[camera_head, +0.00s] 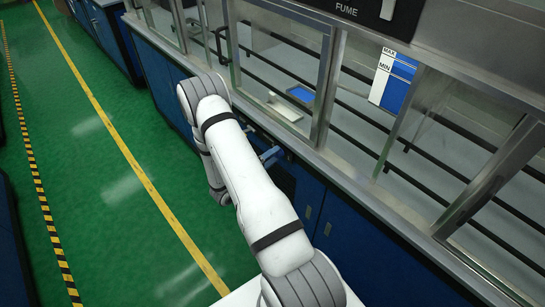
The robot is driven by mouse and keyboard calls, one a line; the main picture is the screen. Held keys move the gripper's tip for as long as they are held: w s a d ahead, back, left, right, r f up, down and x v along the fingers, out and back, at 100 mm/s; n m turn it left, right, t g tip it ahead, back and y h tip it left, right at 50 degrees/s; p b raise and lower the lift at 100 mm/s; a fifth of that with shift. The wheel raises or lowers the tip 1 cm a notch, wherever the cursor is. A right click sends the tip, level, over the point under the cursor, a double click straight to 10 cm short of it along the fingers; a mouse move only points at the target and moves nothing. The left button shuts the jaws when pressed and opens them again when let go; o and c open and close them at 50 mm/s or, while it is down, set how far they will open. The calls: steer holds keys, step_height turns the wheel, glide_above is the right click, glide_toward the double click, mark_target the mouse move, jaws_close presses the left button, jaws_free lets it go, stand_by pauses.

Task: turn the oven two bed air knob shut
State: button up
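I cannot pick out an oven or a labelled bed air knob in the head view. A small blue-grey fitting (270,155) sticks out from the bench front just right of my arm. I cannot tell whether it is a knob. My white arm rises from the bottom, bends at the top and folds down behind itself near the bench front. My gripper does not show; my own arm links may hide it, along with part of the bench front.
A fume hood (345,12) with framed glass panes stands over the bench on the right. Inside are dark rails, a small tray (285,108) and a MAX/MIN sign (392,80). Blue cabinets (345,235) run below. Green floor (115,190) with yellow lines is clear at left.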

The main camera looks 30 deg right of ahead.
steer(key=shift+o, duration=0.2)
steer(key=s+a+b, duration=0.1)
steer(key=a, duration=0.6)
steer(key=shift+a+f+b, duration=0.2)
steer(key=shift+a+b, duration=0.15)
steer(key=shift+s, duration=0.1)
